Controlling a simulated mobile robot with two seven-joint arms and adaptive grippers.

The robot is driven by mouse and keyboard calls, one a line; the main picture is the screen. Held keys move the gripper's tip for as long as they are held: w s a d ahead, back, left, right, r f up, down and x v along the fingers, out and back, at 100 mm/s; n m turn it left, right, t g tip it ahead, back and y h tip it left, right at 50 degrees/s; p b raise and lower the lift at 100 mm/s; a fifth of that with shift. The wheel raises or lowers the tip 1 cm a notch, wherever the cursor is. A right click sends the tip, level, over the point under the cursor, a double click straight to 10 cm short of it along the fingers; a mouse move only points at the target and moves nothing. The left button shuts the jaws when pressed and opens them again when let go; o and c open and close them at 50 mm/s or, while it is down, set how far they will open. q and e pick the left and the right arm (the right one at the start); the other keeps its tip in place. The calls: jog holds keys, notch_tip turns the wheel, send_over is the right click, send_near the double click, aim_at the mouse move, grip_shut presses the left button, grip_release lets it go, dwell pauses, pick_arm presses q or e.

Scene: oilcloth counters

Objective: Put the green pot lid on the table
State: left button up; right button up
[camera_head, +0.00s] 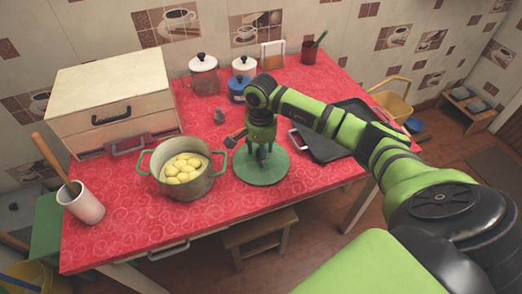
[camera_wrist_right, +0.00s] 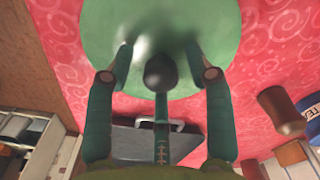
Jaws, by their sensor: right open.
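The green pot lid (camera_head: 270,187) lies flat on the red table (camera_head: 215,220), to the right of the green pot (camera_head: 184,189), which is uncovered and holds several yellow potatoes. My right gripper (camera_head: 262,158) is directly above the lid, pointing down. In the right wrist view, the lid (camera_wrist_right: 160,20) fills the top, and its dark knob (camera_wrist_right: 158,72) sits between the fingers of my right gripper (camera_wrist_right: 160,55). The fingers are open, one on each side of the knob, with gaps to it. My left gripper is not in view.
A dark tray (camera_head: 338,135) lies to the right, behind my arm. Lidded canisters (camera_head: 243,66) stand at the back. A bread box (camera_head: 113,97) and utensil cup (camera_head: 82,203) are on the left. Red cloth is clear between the pot and the front edge.

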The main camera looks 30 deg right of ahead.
notch_tip(320, 180, up, 12)
jog(key=b, duration=0.2)
